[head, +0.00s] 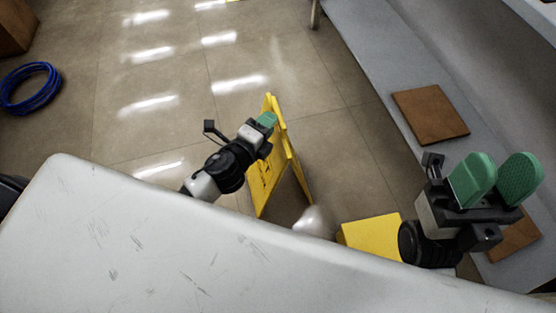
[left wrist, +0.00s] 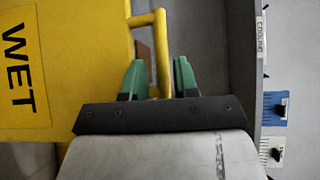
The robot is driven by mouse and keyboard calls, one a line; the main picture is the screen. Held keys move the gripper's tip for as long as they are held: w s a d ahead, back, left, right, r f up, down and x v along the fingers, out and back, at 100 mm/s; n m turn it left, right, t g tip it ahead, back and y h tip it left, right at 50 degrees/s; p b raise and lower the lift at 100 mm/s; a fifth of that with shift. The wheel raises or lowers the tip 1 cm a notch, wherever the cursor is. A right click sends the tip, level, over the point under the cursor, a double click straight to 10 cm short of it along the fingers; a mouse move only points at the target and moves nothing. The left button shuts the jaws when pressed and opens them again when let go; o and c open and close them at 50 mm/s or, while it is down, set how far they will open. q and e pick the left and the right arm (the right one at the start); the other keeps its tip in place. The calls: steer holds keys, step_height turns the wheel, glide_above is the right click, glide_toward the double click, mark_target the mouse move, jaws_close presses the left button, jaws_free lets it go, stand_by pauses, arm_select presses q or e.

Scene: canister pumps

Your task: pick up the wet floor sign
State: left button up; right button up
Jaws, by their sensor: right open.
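The yellow wet floor sign (head: 265,185) stands on the floor beyond the white surface, its two panels spread like a tent. In the left wrist view its panel (left wrist: 60,70) with the word WET fills the left side. Its handle bar (left wrist: 162,45) runs between the green fingers of my left gripper (left wrist: 158,80). The fingers sit close on either side of the bar; whether they press on it cannot be told. In the head view my left gripper (head: 267,120) is at the sign's top and partly hides it. My right gripper (head: 495,180) is open and empty at the right.
A white scuffed surface (head: 130,235) spans the front. A yellow box-like thing (head: 370,234) is right of the sign. A grey ledge (head: 370,60) with a brown board (head: 430,112) runs along the right. A blue coil (head: 30,88) lies at left. The tiled floor behind the sign is clear.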

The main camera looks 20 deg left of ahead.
mark_target(277, 111)
arm_select(q)
steer(key=b+x, duration=0.1)
steer(key=x, duration=0.4)
steer(key=shift+d, duration=0.1)
jaws_close()
steer(key=shift+r, duration=0.1)
stand_by(1.2)
